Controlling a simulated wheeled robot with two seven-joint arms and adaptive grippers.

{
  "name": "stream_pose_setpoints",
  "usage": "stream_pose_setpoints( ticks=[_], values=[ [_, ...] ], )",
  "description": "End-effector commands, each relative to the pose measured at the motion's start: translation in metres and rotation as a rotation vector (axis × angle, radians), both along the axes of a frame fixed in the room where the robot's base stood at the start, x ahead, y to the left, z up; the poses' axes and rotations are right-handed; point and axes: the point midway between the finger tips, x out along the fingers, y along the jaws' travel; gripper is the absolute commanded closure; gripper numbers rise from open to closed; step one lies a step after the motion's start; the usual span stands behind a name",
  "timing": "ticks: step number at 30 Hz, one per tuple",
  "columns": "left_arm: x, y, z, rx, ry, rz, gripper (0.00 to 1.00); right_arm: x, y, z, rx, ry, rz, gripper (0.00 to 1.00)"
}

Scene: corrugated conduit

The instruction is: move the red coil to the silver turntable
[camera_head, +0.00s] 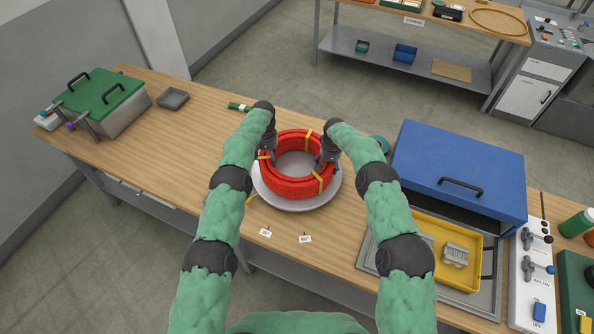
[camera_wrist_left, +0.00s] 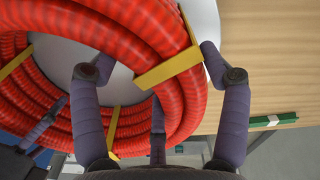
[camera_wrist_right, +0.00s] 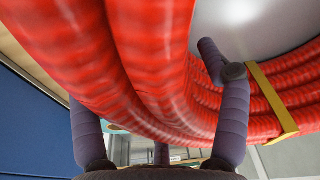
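The red coil (camera_head: 288,188), a ring of corrugated conduit tied with yellow bands, lies flat over the round silver turntable (camera_head: 300,207) on the wooden bench; the contact beneath it is hidden. My left gripper (camera_head: 266,150) straddles the coil's left wall. In the left wrist view its fingers (camera_wrist_left: 155,65) are spread around the coil (camera_wrist_left: 175,105), with a gap beside the inner finger. My right gripper (camera_head: 327,157) straddles the right wall. In the right wrist view one finger stands in the hole, slightly apart from the coil (camera_wrist_right: 150,60); the outer fingertip is hidden.
A blue lidded box (camera_head: 455,165) and yellow tray (camera_head: 470,275) stand right of the turntable. A green-lidded box (camera_head: 105,95) and small grey tray (camera_head: 172,98) are at the left. Two small label cards lie in front. The bench left of my left arm is mostly clear.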

Motion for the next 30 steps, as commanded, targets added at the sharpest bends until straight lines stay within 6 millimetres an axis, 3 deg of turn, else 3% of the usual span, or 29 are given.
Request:
stream_pose_setpoints(
  ticks=[5,10,21,30],
  values=[
    [0.000,0.000,0.001,0.000,0.000,0.000,0.24,0.000,0.000,0.000,0.000,0.000,0.000,0.24],
    [0.001,0.000,0.015,0.000,-0.001,0.000,0.24,0.000,0.000,0.000,0.000,0.000,0.000,0.24],
    [0.001,0.000,0.084,-0.001,-0.002,0.001,0.24,0.000,0.000,0.000,0.000,0.000,0.000,0.24],
    [0.000,0.000,0.117,0.000,0.000,-0.001,0.24,0.000,0.000,0.000,0.000,0.000,0.000,0.24]
  ],
)
